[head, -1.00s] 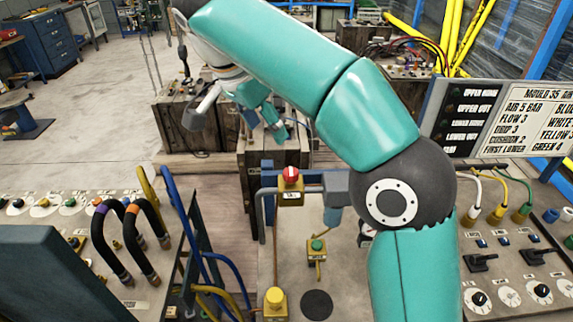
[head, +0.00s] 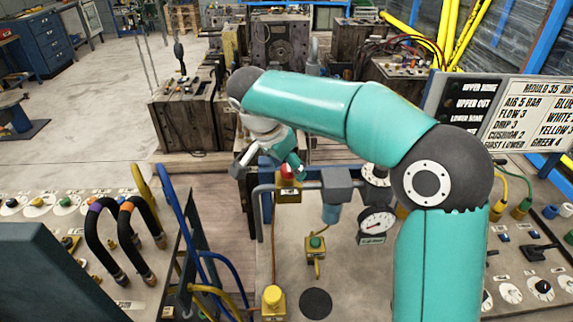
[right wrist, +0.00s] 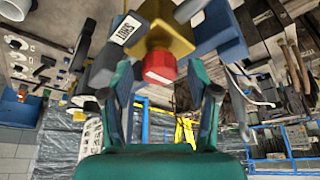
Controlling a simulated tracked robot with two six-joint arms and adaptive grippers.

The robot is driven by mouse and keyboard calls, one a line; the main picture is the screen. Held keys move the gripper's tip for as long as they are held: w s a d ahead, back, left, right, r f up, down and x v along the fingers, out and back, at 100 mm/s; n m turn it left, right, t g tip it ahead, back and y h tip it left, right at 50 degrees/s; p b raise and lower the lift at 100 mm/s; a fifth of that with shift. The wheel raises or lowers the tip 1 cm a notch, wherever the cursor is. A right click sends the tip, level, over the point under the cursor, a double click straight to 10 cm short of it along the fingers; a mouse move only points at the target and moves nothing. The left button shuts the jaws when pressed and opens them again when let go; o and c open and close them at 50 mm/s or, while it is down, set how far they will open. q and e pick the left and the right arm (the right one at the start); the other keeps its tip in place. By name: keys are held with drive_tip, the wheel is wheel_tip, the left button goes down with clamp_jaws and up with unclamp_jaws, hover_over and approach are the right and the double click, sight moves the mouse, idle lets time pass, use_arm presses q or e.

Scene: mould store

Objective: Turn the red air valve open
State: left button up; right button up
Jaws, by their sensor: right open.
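The red air valve (head: 288,172) is a red knob on a yellow body on the pipework at the middle of the bench. In the right wrist view the red knob (right wrist: 160,66) lies between the open fingertips, in front of the palm. My right gripper (head: 293,160) is open and right by the knob in the head view, partly covering it. It also shows in the right wrist view (right wrist: 165,85) with a finger on either side of the knob. I cannot tell whether a finger touches it. My left gripper is not in view.
A pressure gauge (head: 376,223) and a blue-grey filter bowl (head: 331,206) stand right of the valve. Blue hoses (head: 180,215) run at left. A lettered board (head: 530,115) stands at right.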

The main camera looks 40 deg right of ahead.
drive_tip(key=c, duration=1.1)
drive_tip(key=shift+c, duration=0.2)
